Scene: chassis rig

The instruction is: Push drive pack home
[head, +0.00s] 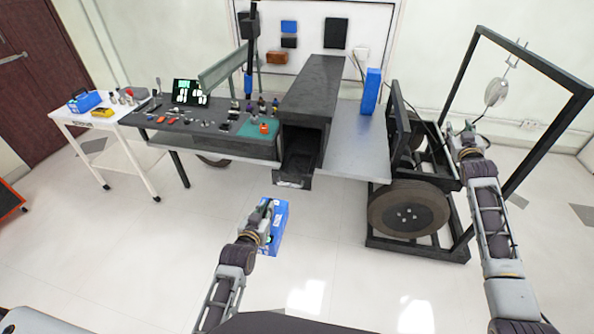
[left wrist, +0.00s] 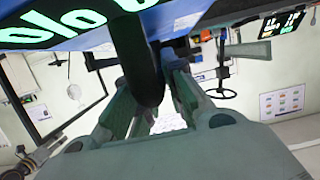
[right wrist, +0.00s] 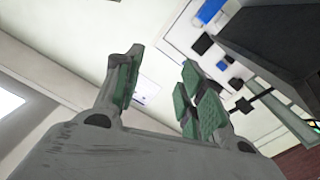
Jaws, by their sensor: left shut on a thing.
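A blue pack (head: 277,229) is held low in front of the bench, over the open floor. My left gripper (head: 263,212) is at its upper left side. In the left wrist view the pack (left wrist: 70,38) shows green lettering, and its black handle (left wrist: 140,60) runs between the fingers, which are shut on it. The wheeled black chassis (head: 452,215) stands to the right, apart from the pack. My right gripper (head: 463,133) is raised by the chassis frame. In the right wrist view its fingers (right wrist: 155,95) are spread and empty. Which opening takes the pack cannot be told.
A dark bench (head: 215,140) bears small parts and a long black housing (head: 310,85) with an open drawer (head: 294,180) below. Another blue box (head: 371,92) stands on the grey bench top (head: 350,150). A white cart (head: 125,165) is at left. The middle floor is clear.

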